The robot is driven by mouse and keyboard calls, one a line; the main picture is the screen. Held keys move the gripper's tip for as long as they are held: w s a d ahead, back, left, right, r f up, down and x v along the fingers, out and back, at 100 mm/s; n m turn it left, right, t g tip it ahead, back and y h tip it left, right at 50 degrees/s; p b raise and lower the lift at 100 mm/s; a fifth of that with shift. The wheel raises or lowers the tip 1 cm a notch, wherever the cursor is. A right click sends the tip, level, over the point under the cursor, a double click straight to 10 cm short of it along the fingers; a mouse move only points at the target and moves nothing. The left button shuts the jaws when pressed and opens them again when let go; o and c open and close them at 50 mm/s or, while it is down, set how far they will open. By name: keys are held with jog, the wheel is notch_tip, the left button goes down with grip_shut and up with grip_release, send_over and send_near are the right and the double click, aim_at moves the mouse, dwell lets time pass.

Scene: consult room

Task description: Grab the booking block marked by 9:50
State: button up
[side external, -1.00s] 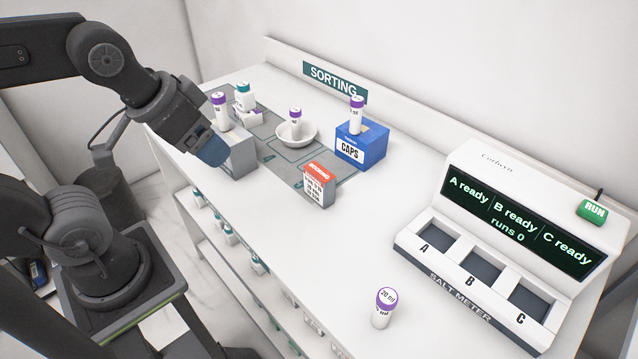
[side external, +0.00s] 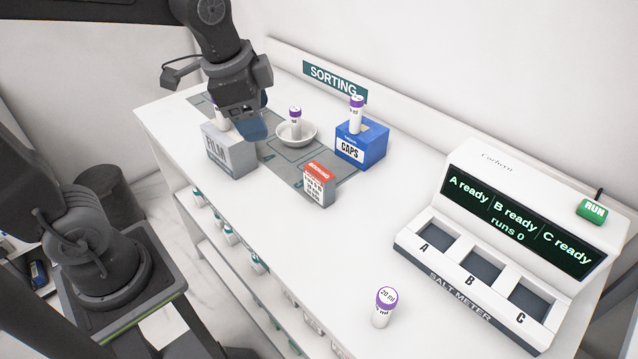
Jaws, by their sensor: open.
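The booking block (side external: 319,185) is a small upright block with a red top band and a white face with printed lines. It stands near the front edge of the grey mat, at the middle of the counter. The print is too small to read a time. My gripper (side external: 254,132) has blue fingertips and is above the grey FILM box, to the left of and behind the booking block, apart from it. It is open, and I see nothing between the fingers.
A white bowl (side external: 296,134) with a purple-capped vial stands behind the block. A blue CAPS box (side external: 361,146) with a vial is to its right. The FILM box (side external: 230,152) is at left. The salt meter (side external: 505,240) and a lone vial (side external: 383,306) are at right.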

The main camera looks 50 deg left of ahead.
jog(key=w+f+m+g, duration=0.2)
jog(key=w+f+m, duration=0.3)
jog(key=w, duration=0.4)
jog(key=m+g, duration=0.1)
jog(key=m, duration=0.5)
send_over(319, 170)
notch_tip(319, 170, down, 3)
jog(key=f, duration=0.8)
jog(key=shift+d+f, duration=0.25)
jog(key=shift+d, duration=0.05)
jog(key=shift+a+f, duration=0.15)
jog(key=shift+f, duration=1.2)
jog(key=shift+a+f, duration=0.1)
jog(key=shift+f, duration=1.25)
jog(key=c, duration=1.1)
